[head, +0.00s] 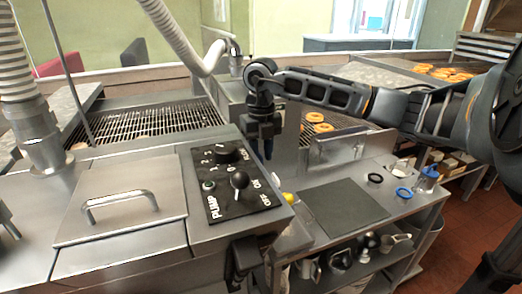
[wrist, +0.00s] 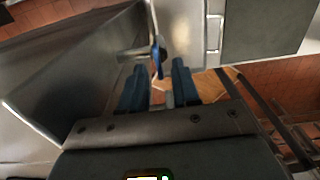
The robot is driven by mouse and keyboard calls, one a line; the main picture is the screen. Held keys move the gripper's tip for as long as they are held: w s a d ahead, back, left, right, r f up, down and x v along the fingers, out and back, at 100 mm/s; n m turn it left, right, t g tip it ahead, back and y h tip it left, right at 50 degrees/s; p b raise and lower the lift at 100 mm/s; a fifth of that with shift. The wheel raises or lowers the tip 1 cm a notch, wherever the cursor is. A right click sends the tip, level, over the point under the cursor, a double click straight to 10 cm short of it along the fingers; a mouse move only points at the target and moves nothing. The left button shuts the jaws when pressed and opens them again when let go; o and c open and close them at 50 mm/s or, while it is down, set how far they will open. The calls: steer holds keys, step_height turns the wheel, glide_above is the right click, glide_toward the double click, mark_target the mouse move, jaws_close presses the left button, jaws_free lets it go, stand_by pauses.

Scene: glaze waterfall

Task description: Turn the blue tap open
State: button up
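The blue tap shows in the wrist view as a thin blue lever (wrist: 158,64) beside a dark round fitting, on the side of the steel machine. My gripper (wrist: 160,78) is open, with one blue-grey finger on each side of the view's centre. The lever appears between and just beyond the fingertips; I cannot tell whether they touch it. In the head view my gripper (head: 263,150) points down behind the machine's control panel, and the tap cannot be made out there.
The black control panel (head: 236,185) with knobs and the lidded steel machine (head: 125,200) stand close at left. A steel cart with a dark mat (head: 345,208), a blue ring (head: 403,193) and a black ring (head: 375,178) is at right. Doughnuts (head: 322,127) lie behind my gripper.

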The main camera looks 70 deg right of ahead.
jaws_close()
stand_by(0.3)
